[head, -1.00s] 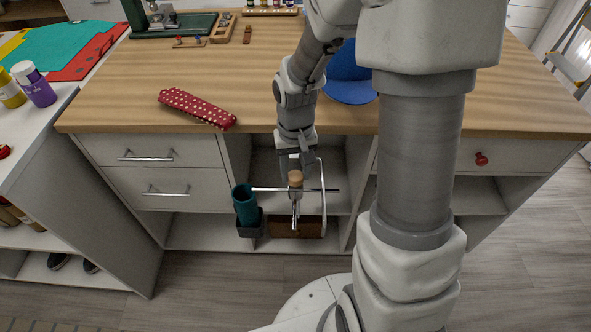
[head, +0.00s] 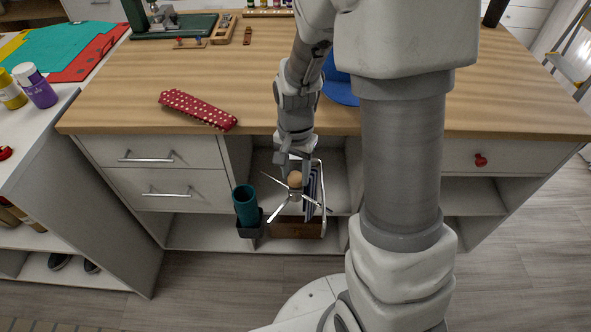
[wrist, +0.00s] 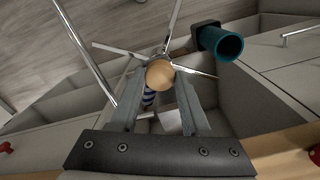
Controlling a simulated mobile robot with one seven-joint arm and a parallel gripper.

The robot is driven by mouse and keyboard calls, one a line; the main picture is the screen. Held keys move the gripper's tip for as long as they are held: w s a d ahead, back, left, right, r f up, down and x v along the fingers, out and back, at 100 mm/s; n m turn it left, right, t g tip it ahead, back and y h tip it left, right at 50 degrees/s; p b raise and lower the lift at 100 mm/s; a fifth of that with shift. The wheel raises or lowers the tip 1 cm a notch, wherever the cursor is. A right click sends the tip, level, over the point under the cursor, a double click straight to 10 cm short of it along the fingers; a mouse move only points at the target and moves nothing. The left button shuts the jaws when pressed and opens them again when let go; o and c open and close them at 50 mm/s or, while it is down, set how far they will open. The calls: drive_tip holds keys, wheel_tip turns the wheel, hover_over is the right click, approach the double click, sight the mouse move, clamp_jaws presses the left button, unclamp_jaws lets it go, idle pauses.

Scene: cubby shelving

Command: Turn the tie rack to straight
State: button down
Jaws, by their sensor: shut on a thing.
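The tie rack (head: 291,202) stands in the open middle cubby below the worktop, with thin metal arms spreading from a centre topped by a round wooden knob (wrist: 160,74). A dark striped tie (head: 312,190) hangs on its right side in the head view. My gripper (head: 295,172) reaches down in front of the cubby from above. In the wrist view my gripper's two fingers (wrist: 158,88) are on either side of the knob and closed on it. The arms point at slants, one toward the lower left in the head view. The lower part of the rack is partly hidden.
A teal cup (head: 246,205) in a dark holder stands just left of the rack. A bent metal bar (head: 322,190) rises on its right, and a brown box (head: 297,228) is below. A red dotted tie (head: 197,109) lies on the worktop (head: 230,70).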

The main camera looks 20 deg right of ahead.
drive_tip(key=m+p, duration=0.2)
drive_tip(key=m, duration=0.2)
drive_tip(key=shift+m, duration=0.4)
idle(0.4)
drive_tip(key=shift+c, duration=1.9)
unclamp_jaws()
wheel_tip(320, 180, up, 18)
drive_tip(key=p, duration=0.4)
drive_tip(key=shift+f, duration=0.25)
